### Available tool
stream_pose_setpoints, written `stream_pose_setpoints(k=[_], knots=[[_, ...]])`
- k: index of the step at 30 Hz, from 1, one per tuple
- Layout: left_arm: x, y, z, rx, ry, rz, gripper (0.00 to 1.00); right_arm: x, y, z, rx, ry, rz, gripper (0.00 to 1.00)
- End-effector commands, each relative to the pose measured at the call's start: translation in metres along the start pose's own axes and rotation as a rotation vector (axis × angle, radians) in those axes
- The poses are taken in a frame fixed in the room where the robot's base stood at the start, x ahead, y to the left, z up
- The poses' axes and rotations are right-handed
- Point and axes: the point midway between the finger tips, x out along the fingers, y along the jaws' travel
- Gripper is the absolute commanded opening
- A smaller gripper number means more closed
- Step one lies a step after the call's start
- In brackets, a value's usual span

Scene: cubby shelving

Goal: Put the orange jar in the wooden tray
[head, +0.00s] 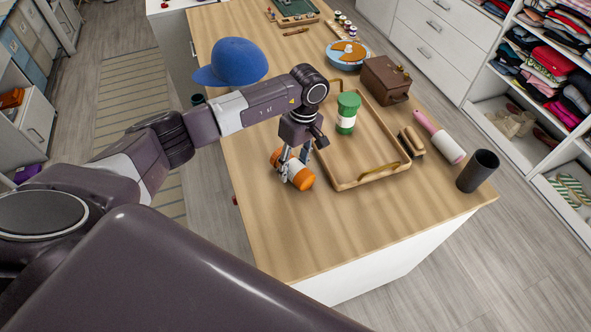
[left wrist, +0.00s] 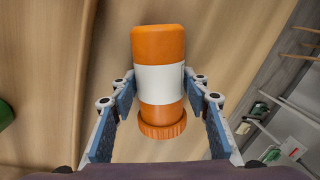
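The orange jar (head: 303,180) has a white label band and an orange lid, and it lies on its side at the table's left part, beside the wooden tray. My left gripper (head: 292,168) points down over it, with its fingers on both sides. In the left wrist view the jar (left wrist: 160,85) fills the space between the fingertips, which appear to touch its sides at the label. I cannot tell whether it is clear of the tabletop. The wooden tray (head: 372,145) lies just right of the gripper and has a green jar (head: 347,113) standing in it. My right gripper is out of view.
A blue cap (head: 232,62) sits behind my left arm. A brown box (head: 385,80), a brush (head: 412,140), a pink-and-white roller (head: 440,138) and a dark cup (head: 478,170) stand around the tray. The tray's front half and the table's near end are clear.

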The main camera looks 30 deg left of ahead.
Motion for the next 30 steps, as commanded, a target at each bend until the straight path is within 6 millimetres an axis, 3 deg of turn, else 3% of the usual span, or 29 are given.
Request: stream_pose_setpoints(k=[1, 9, 20, 26, 30], knots=[[0.000, 0.000, 0.000, 0.000, 0.000, 0.000, 0.35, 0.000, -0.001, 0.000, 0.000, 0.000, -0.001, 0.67], [-0.001, 0.000, 0.000, 0.000, 0.000, 0.001, 0.08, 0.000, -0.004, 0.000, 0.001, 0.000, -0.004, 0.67], [-0.009, -0.001, -0.001, 0.000, 0.001, 0.003, 0.07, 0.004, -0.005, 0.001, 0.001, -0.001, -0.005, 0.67], [-0.039, -0.004, -0.001, 0.000, 0.002, 0.007, 0.07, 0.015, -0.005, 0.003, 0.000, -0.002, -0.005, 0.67], [-0.078, -0.011, -0.001, 0.001, 0.004, 0.010, 0.07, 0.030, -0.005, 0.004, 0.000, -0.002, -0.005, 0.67]])
